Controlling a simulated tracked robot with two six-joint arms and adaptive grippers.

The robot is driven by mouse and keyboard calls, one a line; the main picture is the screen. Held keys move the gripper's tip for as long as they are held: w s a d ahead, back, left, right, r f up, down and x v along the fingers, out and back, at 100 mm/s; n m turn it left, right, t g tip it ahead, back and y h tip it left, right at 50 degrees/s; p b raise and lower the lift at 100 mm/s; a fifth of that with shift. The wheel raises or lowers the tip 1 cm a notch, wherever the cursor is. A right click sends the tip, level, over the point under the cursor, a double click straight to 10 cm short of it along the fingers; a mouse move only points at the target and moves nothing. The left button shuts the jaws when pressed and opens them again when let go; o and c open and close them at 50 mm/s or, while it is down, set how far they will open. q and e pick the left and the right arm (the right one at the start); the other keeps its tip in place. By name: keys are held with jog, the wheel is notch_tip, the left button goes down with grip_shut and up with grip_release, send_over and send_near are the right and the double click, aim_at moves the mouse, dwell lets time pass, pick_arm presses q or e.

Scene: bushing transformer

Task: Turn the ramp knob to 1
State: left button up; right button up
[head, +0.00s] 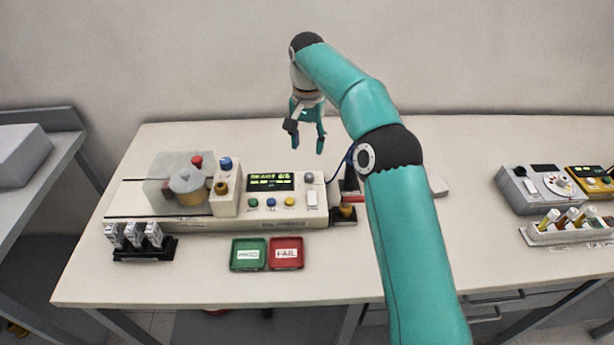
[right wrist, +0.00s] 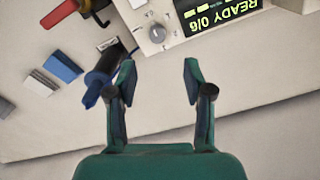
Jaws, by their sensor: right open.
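The grey ramp knob (head: 309,177) sits at the upper right of the white tester's panel, just right of the green-lit display (head: 270,181). In the right wrist view the knob (right wrist: 157,33) shows beyond the fingertips, roughly between them; its setting is too small to read. My right gripper (head: 307,146) is open and empty, fingers pointing down, behind and above the panel. In the right wrist view my right gripper (right wrist: 158,72) has its fingers spread, apart from the knob. The display (right wrist: 220,18) appears upside down and reads READY 0/6. My left gripper is not in view.
Blue, green and yellow buttons (head: 271,202) and a white switch (head: 312,198) lie below the knob. A clear cover (head: 166,172) stands at left. Green (head: 248,262) and red trays (head: 286,261) lie in front. A dark probe (right wrist: 100,75) lies near the left finger.

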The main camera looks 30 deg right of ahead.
aim_at(308, 175)
notch_tip(308, 175, down, 10)
jog(key=shift+s+d+f, duration=0.1)
jog(key=shift+s+f, duration=0.05)
dwell(0.3)
grip_shut()
jog(key=shift+a, duration=0.2)
jog(key=shift+d, duration=0.15)
